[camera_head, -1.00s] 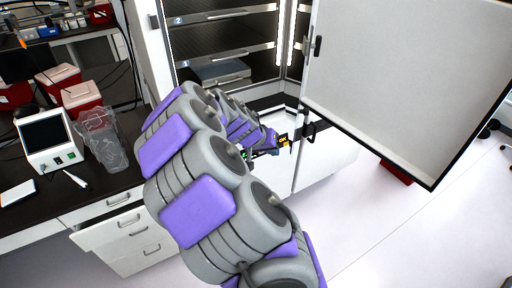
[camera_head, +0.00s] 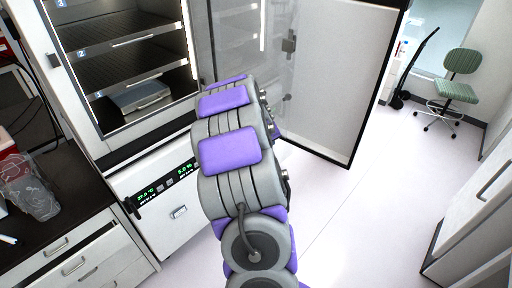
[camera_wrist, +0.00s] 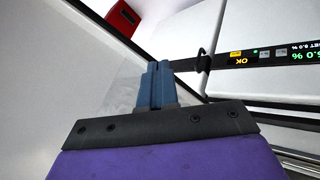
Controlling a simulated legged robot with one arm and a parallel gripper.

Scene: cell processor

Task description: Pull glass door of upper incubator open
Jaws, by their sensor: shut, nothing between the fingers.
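The upper incubator (camera_head: 105,140) stands at left in the head view with its shelves in plain sight. Its glass door (camera_head: 235,35) appears as a see-through panel, swung out at the right of the opening, with faint shelf reflections. The white outer door (camera_head: 340,75) stands wide open behind it. My arm hides the lower part of the glass door and my gripper in the head view. In the wrist view my gripper (camera_wrist: 156,80) has its blue fingers together, empty. A clear pane edge (camera_wrist: 122,85) seems to show beside the fingers; contact cannot be told.
The lit control panel (camera_head: 165,182) and a lower white cabinet sit under the opening. A dark bench (camera_head: 60,195) with drawers is at left. A green chair (camera_head: 455,88) and a white cabinet (camera_head: 485,215) are at right. The floor between is clear.

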